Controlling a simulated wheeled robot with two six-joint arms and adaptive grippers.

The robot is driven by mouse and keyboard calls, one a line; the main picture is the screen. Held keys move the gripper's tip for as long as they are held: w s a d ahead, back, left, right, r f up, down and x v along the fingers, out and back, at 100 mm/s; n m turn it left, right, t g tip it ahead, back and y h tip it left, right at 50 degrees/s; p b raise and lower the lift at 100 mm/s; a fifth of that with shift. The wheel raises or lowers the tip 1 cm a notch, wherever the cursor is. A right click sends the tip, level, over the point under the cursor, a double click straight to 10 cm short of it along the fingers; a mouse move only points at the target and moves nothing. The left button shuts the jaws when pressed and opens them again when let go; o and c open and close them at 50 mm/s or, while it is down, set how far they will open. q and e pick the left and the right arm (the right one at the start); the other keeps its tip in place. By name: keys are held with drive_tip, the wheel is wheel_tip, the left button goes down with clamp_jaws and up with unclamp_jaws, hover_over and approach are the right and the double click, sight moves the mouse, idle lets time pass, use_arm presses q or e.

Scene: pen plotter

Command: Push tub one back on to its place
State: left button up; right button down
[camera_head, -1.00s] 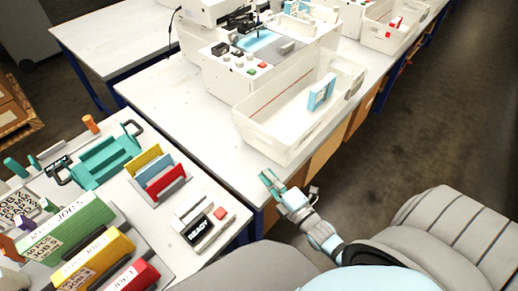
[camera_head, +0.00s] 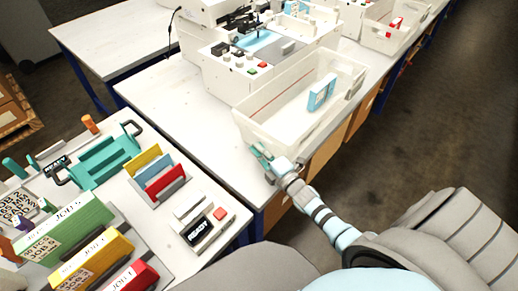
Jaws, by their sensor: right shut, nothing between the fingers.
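A white open tub (camera_head: 290,142) stands on the white table in front of the plotter (camera_head: 245,60), at the table's right edge. A blue and white box (camera_head: 321,93) stands inside the tub. My right gripper (camera_head: 262,154) is at the tub's near left corner, shut and empty. It appears to be at or against the tub's near end wall; I cannot tell whether it touches. My left gripper is not in view.
A second white tub (camera_head: 392,38) with a red item stands further back. On the near left table are coloured job blocks (camera_head: 65,230), a teal tray (camera_head: 105,158), a card rack (camera_head: 160,175) and a READY box (camera_head: 200,228). The table left of the tub is clear.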

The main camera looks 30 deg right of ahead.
drive_tip(key=w+d+b, duration=0.1)
drive_tip(key=d, duration=0.1)
drive_tip(key=d+b, duration=0.1)
drive_tip(key=d, duration=0.2)
drive_tip(key=w+d+b, duration=0.1)
drive_tip(key=d+b, duration=0.1)
drive_tip(key=shift+w+d+f, duration=0.2)
drive_tip(key=shift+w+d, duration=0.1)
drive_tip(key=shift+d, duration=0.1)
drive_tip(key=shift+d+r, duration=0.1)
drive_tip(key=shift+r, duration=0.1)
